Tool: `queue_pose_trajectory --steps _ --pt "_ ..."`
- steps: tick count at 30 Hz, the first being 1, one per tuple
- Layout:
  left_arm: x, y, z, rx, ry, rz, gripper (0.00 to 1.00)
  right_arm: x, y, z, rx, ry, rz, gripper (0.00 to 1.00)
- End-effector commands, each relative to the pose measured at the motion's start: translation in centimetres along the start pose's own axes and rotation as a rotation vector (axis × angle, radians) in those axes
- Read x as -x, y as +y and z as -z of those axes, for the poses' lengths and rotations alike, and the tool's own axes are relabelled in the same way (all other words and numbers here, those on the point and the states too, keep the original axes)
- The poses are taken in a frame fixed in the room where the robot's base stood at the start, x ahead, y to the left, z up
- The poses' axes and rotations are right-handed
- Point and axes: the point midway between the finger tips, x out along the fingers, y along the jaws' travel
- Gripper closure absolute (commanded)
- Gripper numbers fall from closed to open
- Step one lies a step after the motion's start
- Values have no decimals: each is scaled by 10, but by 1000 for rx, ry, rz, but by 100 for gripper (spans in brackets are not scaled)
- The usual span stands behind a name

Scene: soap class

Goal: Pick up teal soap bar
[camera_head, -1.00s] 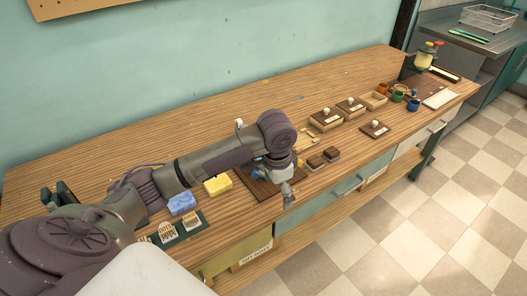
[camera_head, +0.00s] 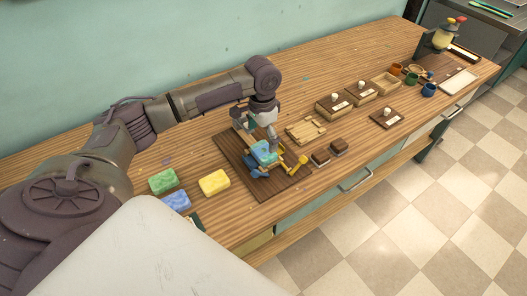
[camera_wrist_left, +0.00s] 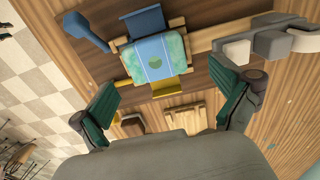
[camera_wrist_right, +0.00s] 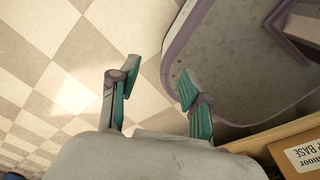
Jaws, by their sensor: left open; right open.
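The teal soap bar (camera_head: 263,152) has a light blue band across it. In the left wrist view the soap (camera_wrist_left: 156,59) lies on a small wooden rack, with a blue piece above it and a yellow piece below it. My left gripper (camera_head: 258,135) is over the soap in the head view, partly covering it. In the left wrist view its green-padded fingers (camera_wrist_left: 171,108) are spread wide and empty, with the soap beyond them. My right gripper (camera_wrist_right: 152,85) is open and empty over the checkered floor, beside my own base.
A dark brown board (camera_head: 228,151) lies under the rack. Green (camera_head: 162,181), yellow (camera_head: 214,182) and blue (camera_head: 177,201) blocks lie to its left. Brown blocks (camera_head: 320,158) and a wooden tray (camera_head: 306,130) are to its right, with wooden stamp boxes (camera_head: 333,107) beyond.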

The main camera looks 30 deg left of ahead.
Motion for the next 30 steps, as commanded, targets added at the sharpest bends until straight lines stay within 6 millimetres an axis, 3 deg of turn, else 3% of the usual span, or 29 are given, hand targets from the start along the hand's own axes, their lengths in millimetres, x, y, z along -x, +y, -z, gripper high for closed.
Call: queue_pose_trajectory --steps 3,6,12,20,30 --pt "-11 3 0 -1 -3 -2 0 6 -7 31 -5 48 9 53" --pt "-27 5 -1 -1 -5 -2 0 11 -11 39 -7 60 14 53" --pt "-50 5 0 -2 -1 0 0 12 -12 28 -6 41 14 53" --pt "-52 5 0 -2 0 0 2 12 -9 10 -2 14 11 53" --pt "-51 4 0 -2 0 1 55 12 -4 17 0 24 6 53"
